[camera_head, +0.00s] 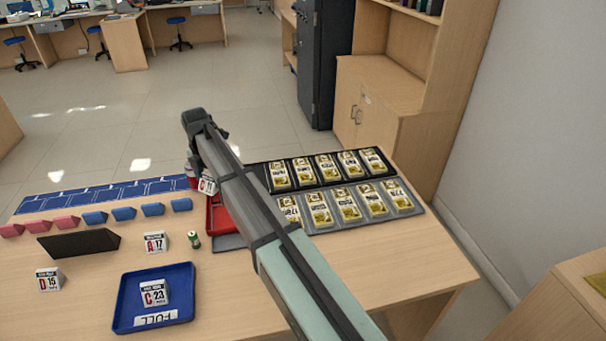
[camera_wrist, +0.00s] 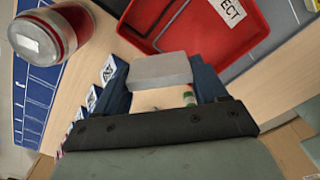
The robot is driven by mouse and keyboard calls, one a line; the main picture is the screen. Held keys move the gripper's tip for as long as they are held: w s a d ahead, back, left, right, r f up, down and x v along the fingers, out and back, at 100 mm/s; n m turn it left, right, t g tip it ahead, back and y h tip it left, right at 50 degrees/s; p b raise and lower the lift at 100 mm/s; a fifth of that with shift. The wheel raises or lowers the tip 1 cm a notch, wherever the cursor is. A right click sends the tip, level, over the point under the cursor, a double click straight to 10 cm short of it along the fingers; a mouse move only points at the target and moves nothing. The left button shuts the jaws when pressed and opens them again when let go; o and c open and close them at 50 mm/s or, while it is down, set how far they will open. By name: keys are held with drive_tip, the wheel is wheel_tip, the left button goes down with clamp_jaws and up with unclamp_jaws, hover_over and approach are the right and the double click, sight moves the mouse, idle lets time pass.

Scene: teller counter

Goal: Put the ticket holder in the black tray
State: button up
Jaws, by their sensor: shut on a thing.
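My gripper (camera_wrist: 162,88) is shut on a ticket holder (camera_wrist: 160,68), a small grey block that shows between the blue fingers in the wrist view. In the head view, a ticket holder face with a "C" (camera_head: 207,186) shows beside my arm's far end, which hides the fingers. The held block is over the counter near the red tray. A black tray (camera_head: 263,176) lies at the back right in the head view, with several gold-and-white packs in it. Three other ticket holders are at the left: "D 15" (camera_head: 49,279), "A 17" (camera_head: 155,242) and "C 23" (camera_head: 154,292).
The "C 23" holder sits in a blue tray (camera_head: 187,318). A red tray (camera_wrist: 254,47) is partly behind my arm, with a grey tray (camera_head: 415,204) of packs to the right. A red-and-white can (camera_wrist: 75,25) stands close by. A dark panel (camera_head: 79,243) is at the left.

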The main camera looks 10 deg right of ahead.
drive_tip(key=w+d+m, duration=0.5)
drive_tip(key=w+d, duration=0.8)
drive_tip(key=f+m, duration=0.1)
drive_tip(key=f, duration=0.2)
drive_tip(key=f+m, duration=0.2)
drive_tip(key=f, duration=0.1)
drive_tip(key=f+m, duration=0.2)
drive_tip(key=f, duration=0.1)
drive_tip(key=shift+w+f, duration=0.15)
drive_tip(key=shift+w, duration=0.25)
drive_tip(key=shift+f, duration=0.15)
drive_tip(key=o, duration=1)
drive_tip(key=shift+o, duration=0.2)
wheel_tip(320, 180, up, 12)
